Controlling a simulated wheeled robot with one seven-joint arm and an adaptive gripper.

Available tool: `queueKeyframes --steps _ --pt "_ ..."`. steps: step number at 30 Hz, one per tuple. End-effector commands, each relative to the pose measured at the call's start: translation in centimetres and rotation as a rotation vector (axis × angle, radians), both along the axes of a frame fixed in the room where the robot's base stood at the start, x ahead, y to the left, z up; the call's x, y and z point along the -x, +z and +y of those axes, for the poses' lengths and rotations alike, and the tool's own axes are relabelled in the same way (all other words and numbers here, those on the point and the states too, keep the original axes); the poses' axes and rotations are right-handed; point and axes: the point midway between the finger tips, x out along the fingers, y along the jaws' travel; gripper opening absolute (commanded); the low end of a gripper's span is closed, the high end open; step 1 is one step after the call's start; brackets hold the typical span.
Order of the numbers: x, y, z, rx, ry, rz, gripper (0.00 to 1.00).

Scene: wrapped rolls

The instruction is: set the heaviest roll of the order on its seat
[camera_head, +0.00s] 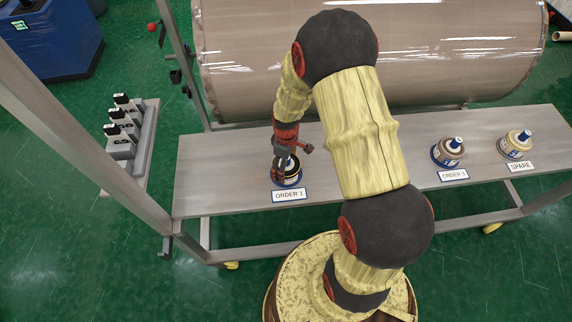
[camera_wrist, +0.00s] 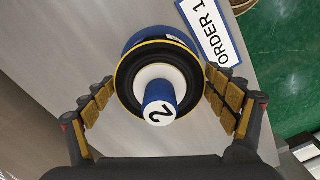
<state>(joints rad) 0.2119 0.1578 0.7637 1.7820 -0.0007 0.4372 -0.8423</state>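A black roll (camera_wrist: 131,78) with a yellow rim and a white-and-blue core marked "2" stands upright at the ORDER 1 card (camera_wrist: 212,32). A blue round base shows beneath it. In the head view this roll (camera_head: 293,179) is partly covered by my gripper (camera_head: 291,163). My gripper (camera_wrist: 164,101) is open, with one padded finger on each side of the roll; whether a pad touches it I cannot tell. A dark brown roll (camera_head: 447,156) stands at the ORDER 3 card (camera_head: 453,175). A tan roll (camera_head: 514,150) stands at the SPARE card (camera_head: 519,167).
The grey bench (camera_head: 230,173) has bare room at its left end. My arm hides its middle. A large wrapped cylinder (camera_head: 240,75) lies behind the bench. A side rack (camera_head: 147,140) with several black-topped items stands at the left.

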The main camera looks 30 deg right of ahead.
Motion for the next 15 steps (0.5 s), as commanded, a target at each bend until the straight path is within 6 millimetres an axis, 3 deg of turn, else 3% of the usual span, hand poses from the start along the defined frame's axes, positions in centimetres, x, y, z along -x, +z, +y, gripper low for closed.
queueKeyframes --steps 15 --pt "0.03 0.32 0.00 0.000 0.000 0.001 0.95"
